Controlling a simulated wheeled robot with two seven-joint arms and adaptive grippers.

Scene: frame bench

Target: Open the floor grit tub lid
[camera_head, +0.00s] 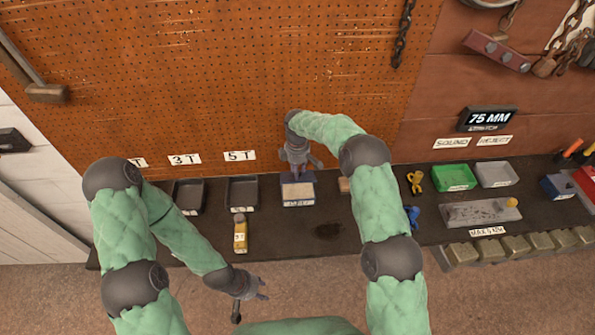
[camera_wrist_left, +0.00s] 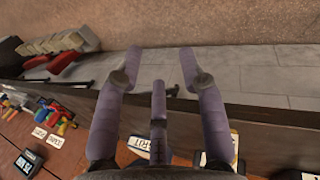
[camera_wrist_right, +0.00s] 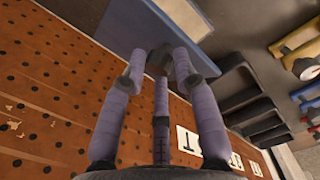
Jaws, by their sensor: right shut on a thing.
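A blue tub (camera_head: 297,190) with a pale label on its front stands at the back of the bench, below the pegboard; I take it for the grit tub, but its print is too small to read. My right gripper (camera_head: 297,168) is over its rear edge.
Dark trays (camera_head: 241,193) and a yellow labelled object (camera_head: 240,235) stand left of the tub. The bench front around the dark stain is clear.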

